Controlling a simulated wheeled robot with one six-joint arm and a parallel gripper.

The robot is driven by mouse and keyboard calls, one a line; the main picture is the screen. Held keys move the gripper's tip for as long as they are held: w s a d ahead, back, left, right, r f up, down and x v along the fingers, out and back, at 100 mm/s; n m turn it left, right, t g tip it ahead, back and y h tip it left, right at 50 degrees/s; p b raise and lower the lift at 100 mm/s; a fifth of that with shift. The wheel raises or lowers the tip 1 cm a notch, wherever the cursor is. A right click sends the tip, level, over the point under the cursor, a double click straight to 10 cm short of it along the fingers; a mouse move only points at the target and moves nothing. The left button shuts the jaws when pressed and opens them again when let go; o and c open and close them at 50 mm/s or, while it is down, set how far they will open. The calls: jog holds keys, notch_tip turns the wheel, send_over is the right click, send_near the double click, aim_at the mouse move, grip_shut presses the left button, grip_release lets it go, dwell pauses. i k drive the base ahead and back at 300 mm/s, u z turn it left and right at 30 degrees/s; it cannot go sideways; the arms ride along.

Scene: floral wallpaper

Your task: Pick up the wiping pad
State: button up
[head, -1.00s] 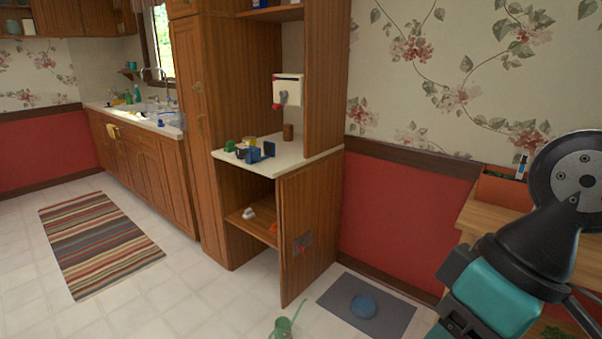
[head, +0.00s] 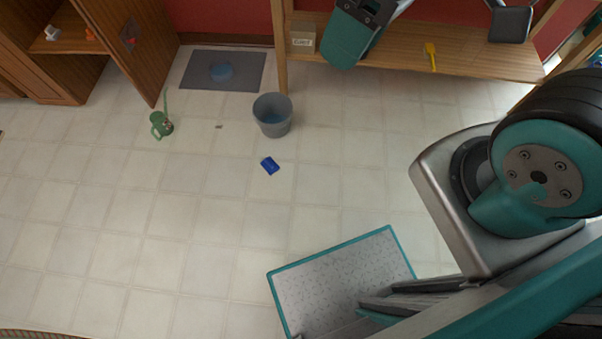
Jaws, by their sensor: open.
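A small dark blue pad-like thing (head: 270,165) lies on the tiled floor near the middle of the head view. It is the likeliest wiping pad, but it is too small to be sure. My arm's teal and black links show at the right and top, apart from both blue things. I do not make out my gripper's fingers in this view.
A grey bucket (head: 273,115) stands behind the small blue thing. A green watering can (head: 161,125) stands to the left, near the open cabinet door (head: 137,45). A wooden bench (head: 400,52) holds a small box (head: 303,38) and a yellow tool (head: 431,56). The floor at left is clear.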

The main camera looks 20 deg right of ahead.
aim_at(271, 167)
jog(key=z, duration=0.3)
jog(key=k, duration=0.65)
jog(key=u, duration=0.45)
jog(key=i, duration=0.75)
jog(key=z, duration=0.05)
jog(key=k, duration=0.55)
jog(key=u, duration=0.6)
jog(key=i, duration=1.35)
jog(key=u, duration=0.1)
